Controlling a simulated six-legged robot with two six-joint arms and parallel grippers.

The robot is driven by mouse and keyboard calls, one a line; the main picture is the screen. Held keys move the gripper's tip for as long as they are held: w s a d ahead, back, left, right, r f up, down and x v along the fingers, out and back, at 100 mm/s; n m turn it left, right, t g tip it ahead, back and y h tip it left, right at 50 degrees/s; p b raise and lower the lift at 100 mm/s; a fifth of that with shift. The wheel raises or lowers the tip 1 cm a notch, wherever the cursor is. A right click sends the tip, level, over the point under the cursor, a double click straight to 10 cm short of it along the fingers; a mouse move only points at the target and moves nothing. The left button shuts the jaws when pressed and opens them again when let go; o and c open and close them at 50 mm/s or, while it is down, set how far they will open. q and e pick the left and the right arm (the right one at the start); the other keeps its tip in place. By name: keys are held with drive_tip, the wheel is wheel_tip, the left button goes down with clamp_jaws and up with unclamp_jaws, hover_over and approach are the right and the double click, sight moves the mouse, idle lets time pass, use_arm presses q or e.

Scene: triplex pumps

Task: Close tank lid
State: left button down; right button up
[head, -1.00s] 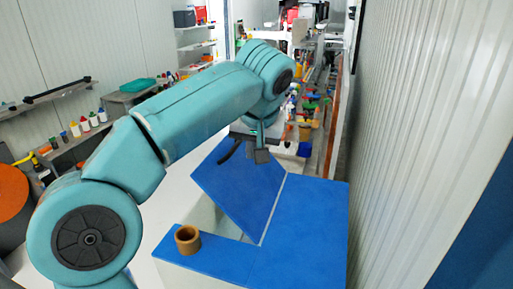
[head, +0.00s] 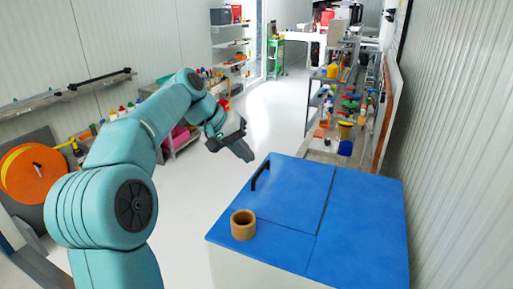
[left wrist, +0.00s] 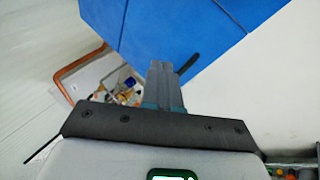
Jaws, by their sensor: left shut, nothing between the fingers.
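The blue tank lid (head: 289,195) lies flat, level with the blue tank top (head: 360,230) around it. A black handle (head: 261,174) stands up at its left edge. My left gripper (head: 247,154) is to the left of and beyond the lid, apart from it, shut and empty. In the left wrist view my shut fingers (left wrist: 164,68) point toward the blue lid (left wrist: 185,35), and the black handle (left wrist: 188,65) shows just right of the fingertips. My right gripper is not in view.
A brown ring (head: 243,225) stands on the tank top's front left part. White floor (head: 220,190) is free left of the tank. A ribbed wall (head: 465,150) stands at the right. Shelves with bottles and an orange reel (head: 33,174) are at the left.

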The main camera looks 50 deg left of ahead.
use_arm(q)
drive_tip(key=t+h+b, duration=0.1)
drive_tip(key=h+b, duration=0.1)
drive_tip(key=b, duration=0.1)
hover_over(238, 199)
drive_tip(key=s, duration=0.1)
wheel_tip(238, 199, down, 7)
drive_tip(key=f+h+b, duration=0.1)
drive_tip(key=f, duration=0.1)
drive_tip(key=a+f+n+t+b, duration=0.1)
drive_tip(key=f, duration=0.2)
drive_tip(key=s+f+t+h+b, duration=0.1)
drive_tip(key=f, duration=0.2)
drive_tip(key=shift+s+a+f+h+b, duration=0.1)
drive_tip(key=shift+a+h+b, duration=0.2)
drive_tip(key=shift+a+b, duration=0.05)
drive_tip(key=shift+s+f, duration=0.1)
drive_tip(key=shift+f, duration=0.15)
